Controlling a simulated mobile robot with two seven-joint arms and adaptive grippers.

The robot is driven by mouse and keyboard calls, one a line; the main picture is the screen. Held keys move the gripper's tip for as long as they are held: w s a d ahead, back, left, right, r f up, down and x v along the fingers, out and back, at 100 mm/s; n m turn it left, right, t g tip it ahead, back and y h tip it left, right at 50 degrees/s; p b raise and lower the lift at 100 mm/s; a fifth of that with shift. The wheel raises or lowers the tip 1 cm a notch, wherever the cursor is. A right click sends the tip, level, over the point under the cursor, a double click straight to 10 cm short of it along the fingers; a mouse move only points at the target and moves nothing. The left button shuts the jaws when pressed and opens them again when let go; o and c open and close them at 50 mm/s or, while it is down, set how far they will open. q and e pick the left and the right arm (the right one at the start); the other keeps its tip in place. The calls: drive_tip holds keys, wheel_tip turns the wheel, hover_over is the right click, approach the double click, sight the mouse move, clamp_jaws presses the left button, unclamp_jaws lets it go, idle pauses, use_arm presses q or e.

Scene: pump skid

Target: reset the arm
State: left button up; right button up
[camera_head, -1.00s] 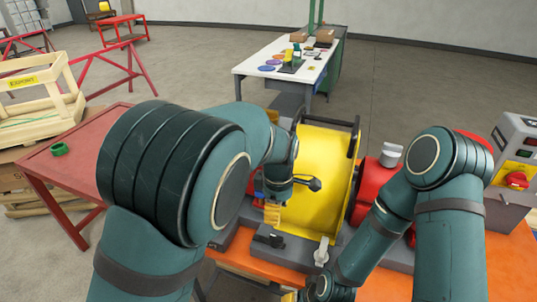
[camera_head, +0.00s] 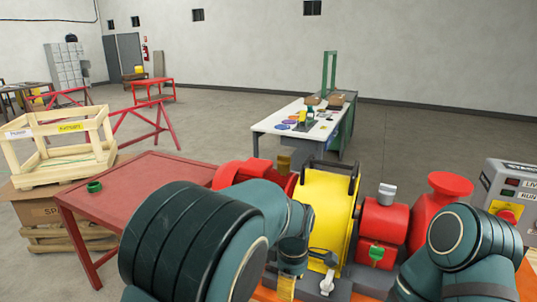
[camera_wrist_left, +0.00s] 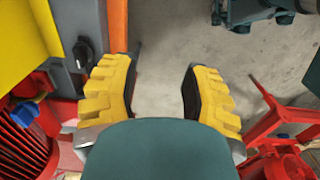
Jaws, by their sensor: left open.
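My left arm (camera_head: 190,240) comes in from the lower left of the head view and bends down beside the pump skid. My left gripper (camera_head: 287,288) shows there only in part, at the bottom edge, in front of the yellow guard (camera_head: 325,215). In the left wrist view my left gripper (camera_wrist_left: 160,88) is open, with two yellow ribbed fingers wide apart. Nothing is between them but grey floor. My right arm (camera_head: 460,250) shows at the lower right of the head view. Its gripper is out of the frame.
The yellow guard stands close to the left gripper, between red housings (camera_head: 382,225). A red table (camera_head: 140,185) with a green ring (camera_head: 94,187) is at left. A grey control box (camera_head: 510,195) stands at right. Floor beyond the skid is open around a white table (camera_head: 280,122).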

use_arm(q)
drive_tip(key=a+f+m, duration=0.2)
drive_tip(key=a+f, duration=0.4)
drive_tip(key=f, duration=0.3)
drive_tip(key=s+a+f+m+t+h+b, duration=0.1)
drive_tip(key=s+a+f+m+h, duration=0.1)
drive_tip(key=s+a+f+m, duration=0.2)
drive_tip(key=s+a+f+m+t+h+b, duration=0.1)
drive_tip(key=s+a+f+m, duration=0.4)
drive_tip(key=s+f, duration=0.6)
drive_tip(key=shift+s+a+f+h, duration=0.2)
drive_tip(key=shift+s+a+h, duration=0.2)
drive_tip(key=shift+h, duration=0.1)
use_arm(e)
wheel_tip(320, 180, down, 2)
drive_tip(key=shift+a+f, duration=0.1)
drive_tip(key=shift+f, duration=0.1)
